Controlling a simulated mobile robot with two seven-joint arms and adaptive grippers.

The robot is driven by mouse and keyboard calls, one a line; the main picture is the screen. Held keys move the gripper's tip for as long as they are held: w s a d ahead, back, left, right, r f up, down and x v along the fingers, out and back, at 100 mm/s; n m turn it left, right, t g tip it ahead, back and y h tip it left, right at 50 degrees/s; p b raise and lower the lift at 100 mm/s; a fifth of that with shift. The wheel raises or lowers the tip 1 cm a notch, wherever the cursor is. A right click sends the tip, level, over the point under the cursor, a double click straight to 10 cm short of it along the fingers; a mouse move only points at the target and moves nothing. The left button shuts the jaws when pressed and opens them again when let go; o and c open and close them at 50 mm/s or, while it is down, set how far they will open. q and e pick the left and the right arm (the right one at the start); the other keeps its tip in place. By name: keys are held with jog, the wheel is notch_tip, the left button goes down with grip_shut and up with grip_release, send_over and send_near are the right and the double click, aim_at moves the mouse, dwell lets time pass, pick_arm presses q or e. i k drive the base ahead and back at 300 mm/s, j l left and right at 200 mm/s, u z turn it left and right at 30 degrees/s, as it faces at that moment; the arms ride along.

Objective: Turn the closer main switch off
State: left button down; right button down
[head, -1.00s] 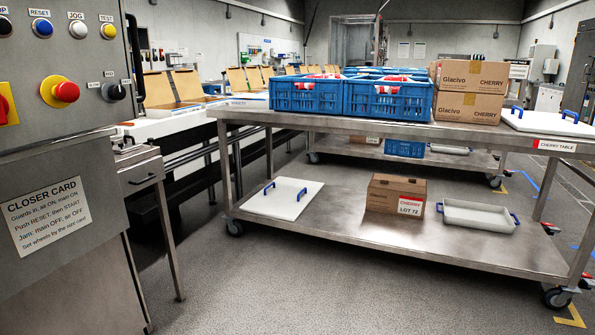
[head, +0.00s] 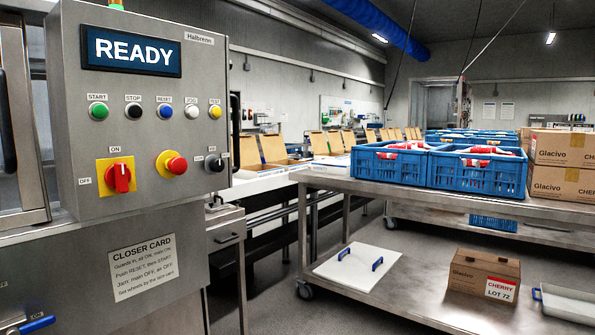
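The closer's grey control panel (head: 140,130) stands at the left of the head view. Its main switch (head: 118,177) is a red rotary knob on a yellow plate. The knob stands upright, towards the ON label (head: 116,149) above; the OFF label (head: 84,181) is to its left. The display (head: 131,50) reads READY. Neither of my grippers is in view, and nothing touches the switch.
A red mushroom button (head: 176,165) on yellow and a black selector (head: 215,163) sit right of the switch. A row of buttons is above. The closer card (head: 142,267) is below. A steel table (head: 330,183) with blue crates (head: 390,168) stands at right.

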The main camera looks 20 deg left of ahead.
aim_at(118, 176)
jog(key=k+u, duration=0.1)
jog(key=u, duration=1.15)
